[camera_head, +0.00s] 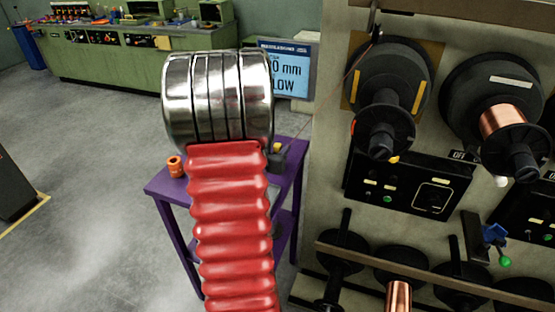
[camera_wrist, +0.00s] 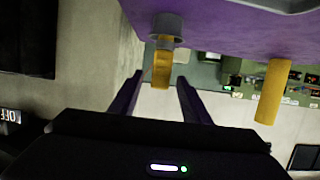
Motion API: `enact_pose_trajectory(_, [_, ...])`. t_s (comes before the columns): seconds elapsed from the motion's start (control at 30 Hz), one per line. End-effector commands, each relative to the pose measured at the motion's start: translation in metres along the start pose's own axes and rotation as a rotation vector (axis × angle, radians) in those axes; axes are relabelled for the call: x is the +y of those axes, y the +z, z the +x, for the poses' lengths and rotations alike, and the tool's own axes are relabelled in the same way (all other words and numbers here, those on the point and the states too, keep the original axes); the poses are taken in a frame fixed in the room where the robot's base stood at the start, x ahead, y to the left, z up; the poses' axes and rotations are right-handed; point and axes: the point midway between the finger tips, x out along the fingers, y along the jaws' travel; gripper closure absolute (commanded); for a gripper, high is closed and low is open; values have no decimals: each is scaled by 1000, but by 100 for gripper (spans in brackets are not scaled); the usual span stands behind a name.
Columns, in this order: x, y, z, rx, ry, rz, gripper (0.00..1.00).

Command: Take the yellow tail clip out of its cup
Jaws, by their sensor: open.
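The yellow tail clip (camera_wrist: 161,68) stands in a small grey cup (camera_wrist: 168,28) on the purple table (camera_wrist: 225,18). The wrist view is upside down, so the clip points downward out of the cup there. My gripper (camera_wrist: 160,84) is open, with one purple finger on either side of the clip in the picture. I cannot tell whether the clip is between the fingers in depth. In the head view, a yellow tip (camera_head: 278,147) shows at the table's right side, just past my arm. My arm hides the gripper and much of the table (camera_head: 160,185) there.
An orange cylinder (camera_head: 175,166) stands at the table's left edge and also shows in the wrist view (camera_wrist: 273,92). The spool rack (camera_head: 325,180), with black spools and switch boxes, rises close to the table's right. Grey floor (camera_head: 90,200) is open at left. A green bench (camera_head: 120,55) stands behind.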

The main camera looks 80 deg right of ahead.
Motion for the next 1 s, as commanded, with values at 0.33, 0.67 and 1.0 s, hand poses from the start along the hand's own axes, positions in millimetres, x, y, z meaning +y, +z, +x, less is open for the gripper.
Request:
enact_pose_trajectory(0.33, [1, 3, 16, -1, 3, 0, 57])
enact_pose_trajectory(0.67, [1, 4, 50, 0, 2, 1, 57])
enact_pose_trajectory(1.0, [1, 4, 52, 0, 1, 0, 57])
